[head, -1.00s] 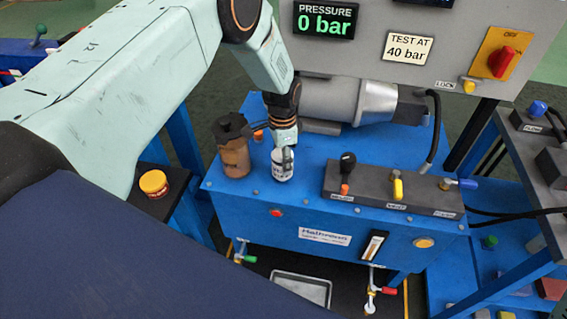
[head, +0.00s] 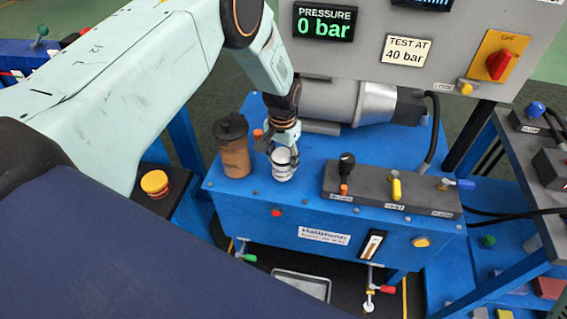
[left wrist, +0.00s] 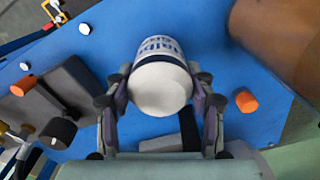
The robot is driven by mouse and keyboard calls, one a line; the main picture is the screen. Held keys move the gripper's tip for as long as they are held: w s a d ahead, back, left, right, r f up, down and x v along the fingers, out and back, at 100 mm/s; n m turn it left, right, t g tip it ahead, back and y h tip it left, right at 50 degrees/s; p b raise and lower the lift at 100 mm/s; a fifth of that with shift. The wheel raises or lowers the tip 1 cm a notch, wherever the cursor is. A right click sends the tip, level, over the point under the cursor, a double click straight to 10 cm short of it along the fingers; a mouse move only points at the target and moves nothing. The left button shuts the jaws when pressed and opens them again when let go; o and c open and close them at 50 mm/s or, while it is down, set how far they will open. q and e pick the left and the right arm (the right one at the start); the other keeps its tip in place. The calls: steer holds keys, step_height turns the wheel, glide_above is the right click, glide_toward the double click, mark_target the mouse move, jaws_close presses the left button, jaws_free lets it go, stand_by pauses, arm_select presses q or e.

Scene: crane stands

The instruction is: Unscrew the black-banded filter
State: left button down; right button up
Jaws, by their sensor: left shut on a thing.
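The filter is a white canister (head: 283,171) standing on the blue tank top, below my left gripper (head: 283,154). In the left wrist view the canister (left wrist: 162,88) shows its plain white end, with dark printing or a dark band on its side. The left gripper's fingers (left wrist: 161,84) close on it from both sides. Whether its base touches the tank top is hard to tell. My right gripper is not in view.
A brown cylinder with a black cap (head: 233,150) stands close left of the filter. An orange cap (head: 258,135) is behind. A valve block with levers (head: 392,192) is to the right. The motor (head: 345,100) lies behind. The pressure display (head: 324,22) reads 0 bar.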

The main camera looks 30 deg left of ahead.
arm_select(q)
steer(key=shift+n, duration=0.5)
steer(key=n, duration=0.4)
steer(key=shift+n+p, duration=0.3)
steer(key=shift+p, duration=0.05)
steer(key=shift+n, duration=0.3)
steer(key=n, duration=0.5)
steer(key=shift+p, duration=0.35)
steer(key=shift+c, duration=1.9)
jaws_free()
